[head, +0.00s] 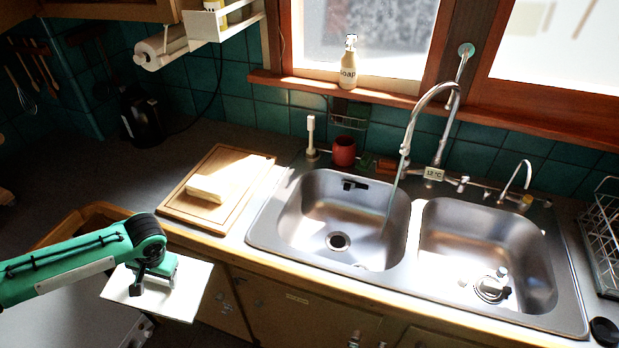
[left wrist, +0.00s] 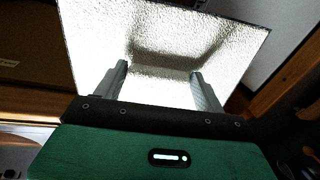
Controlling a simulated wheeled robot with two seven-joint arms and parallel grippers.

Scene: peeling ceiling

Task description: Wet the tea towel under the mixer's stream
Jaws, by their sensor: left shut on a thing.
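My left gripper (head: 150,278) is shut on a white tea towel (head: 190,296), in front of the counter edge at the lower left of the head view. The towel is spread flat like a sheet, and it fills the space around and beyond the fingers in the left wrist view (left wrist: 160,35). The mixer (head: 440,110) stands behind the double sink with its spout over the left basin. A thin stream (head: 392,203) falls from it into that basin (head: 320,215). The towel is well left of the stream, apart from it. My right gripper is not in view.
A wooden board (head: 240,180) with a pale block (head: 211,186) on it lies left of the sink. A red cup (head: 344,151) and a white brush (head: 311,135) stand behind the left basin. A soap bottle (head: 348,65) stands on the sill. A wire rack (head: 601,240) is at the right.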

